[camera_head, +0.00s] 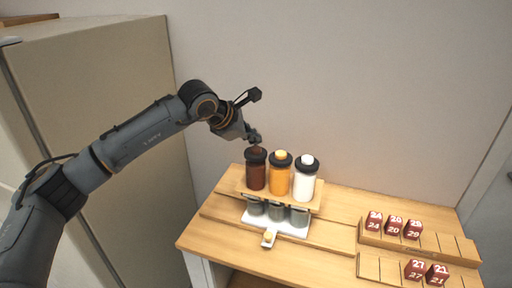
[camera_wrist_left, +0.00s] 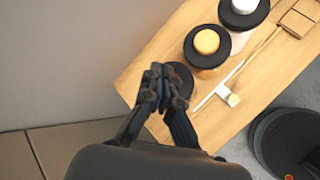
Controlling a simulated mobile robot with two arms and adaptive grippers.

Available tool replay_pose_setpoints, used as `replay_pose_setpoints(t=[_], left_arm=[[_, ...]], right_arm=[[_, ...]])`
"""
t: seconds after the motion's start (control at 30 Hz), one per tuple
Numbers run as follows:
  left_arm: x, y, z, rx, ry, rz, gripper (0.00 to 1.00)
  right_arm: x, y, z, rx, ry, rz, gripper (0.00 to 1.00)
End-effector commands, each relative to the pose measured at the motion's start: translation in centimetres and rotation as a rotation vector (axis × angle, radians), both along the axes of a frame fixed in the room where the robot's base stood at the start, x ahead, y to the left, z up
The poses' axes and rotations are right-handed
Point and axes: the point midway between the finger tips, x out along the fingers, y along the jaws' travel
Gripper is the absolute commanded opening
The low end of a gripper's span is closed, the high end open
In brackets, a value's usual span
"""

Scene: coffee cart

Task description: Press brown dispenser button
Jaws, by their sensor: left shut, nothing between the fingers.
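The brown dispenser (camera_head: 256,172) stands at the left of a row of three on a wooden stand. It has a black collar, and its brown top button (camera_head: 257,149) is partly covered by my gripper. My left gripper (camera_head: 255,140) is shut and empty, pointing down right at that button. In the left wrist view my shut fingertips (camera_wrist_left: 162,72) overlap the dispenser's black collar (camera_wrist_left: 181,80), and the button is hidden there. I cannot tell whether the fingertips touch the button. My right gripper is not in view.
An orange dispenser (camera_head: 279,176) and a white dispenser (camera_head: 304,181) stand close to the right. Metal cups (camera_head: 276,211) sit below on a white tray (camera_head: 262,227). A tall cabinet (camera_head: 110,90) stands left.

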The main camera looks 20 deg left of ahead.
Motion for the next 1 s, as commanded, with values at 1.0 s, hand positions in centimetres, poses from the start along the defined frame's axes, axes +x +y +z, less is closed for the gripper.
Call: replay_pose_setpoints(t=[1.0], left_arm=[[0.0, 0.0, 5.9, -0.001, 0.0, -0.001, 0.0]], right_arm=[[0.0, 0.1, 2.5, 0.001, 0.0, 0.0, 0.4]])
